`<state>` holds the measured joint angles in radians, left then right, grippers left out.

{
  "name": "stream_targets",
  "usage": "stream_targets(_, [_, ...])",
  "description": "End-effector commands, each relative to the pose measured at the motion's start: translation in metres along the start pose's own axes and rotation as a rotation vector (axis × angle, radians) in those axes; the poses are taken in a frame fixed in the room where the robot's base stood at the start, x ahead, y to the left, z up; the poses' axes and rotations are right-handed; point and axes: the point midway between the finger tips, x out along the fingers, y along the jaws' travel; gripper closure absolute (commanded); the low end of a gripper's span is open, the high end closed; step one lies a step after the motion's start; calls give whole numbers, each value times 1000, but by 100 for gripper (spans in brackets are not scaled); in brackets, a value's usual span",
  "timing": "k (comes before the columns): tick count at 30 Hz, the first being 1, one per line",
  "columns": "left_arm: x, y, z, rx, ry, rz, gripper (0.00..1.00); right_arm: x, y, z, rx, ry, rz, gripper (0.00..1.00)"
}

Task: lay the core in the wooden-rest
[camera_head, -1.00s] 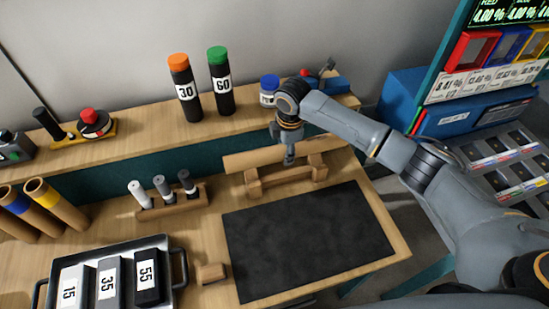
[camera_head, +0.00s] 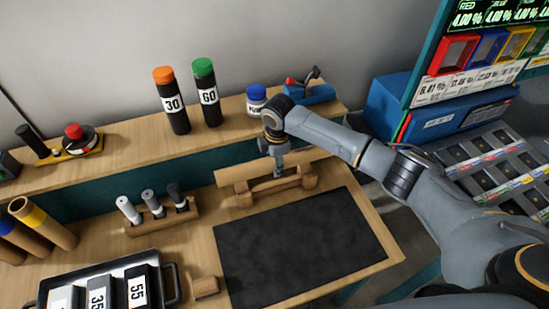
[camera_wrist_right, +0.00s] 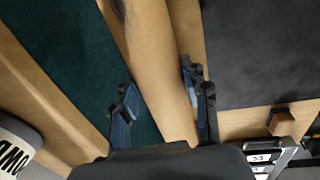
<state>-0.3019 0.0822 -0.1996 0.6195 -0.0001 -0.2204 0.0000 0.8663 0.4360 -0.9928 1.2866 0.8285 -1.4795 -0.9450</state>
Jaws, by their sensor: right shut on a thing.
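The core (camera_head: 233,174), a long tan tube, shows in the head view along the far side of the wooden-rest. My right gripper (camera_head: 279,166) points down and is shut on the core near its middle. In the right wrist view the core (camera_wrist_right: 152,55) runs between the two fingers of my right gripper (camera_wrist_right: 160,100). The wooden-rest (camera_head: 272,189), a low cradle with raised ends, stands on the table just in front of the core. Whether the core touches the rest is hard to tell. My left gripper is not in view.
A black mat (camera_head: 300,245) lies in front of the rest. A small rack (camera_head: 165,218) with several short rolls stands to the left. A black tray (camera_head: 170,285) and a wooden block (camera_head: 206,287) are at the front left. Bottles and cylinders line the back shelf (camera_head: 135,135).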

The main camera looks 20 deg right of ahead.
Motion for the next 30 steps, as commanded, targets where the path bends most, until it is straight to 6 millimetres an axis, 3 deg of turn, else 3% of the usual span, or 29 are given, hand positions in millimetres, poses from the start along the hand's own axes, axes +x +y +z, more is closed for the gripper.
stream_targets(15, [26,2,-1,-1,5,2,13,48,-6,-1,0,1,1,89])
stream_targets(29, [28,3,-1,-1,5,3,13,53,-7,0,0,1,1,89])
stream_targets(30, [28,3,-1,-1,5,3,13,53,-7,0,0,1,1,53])
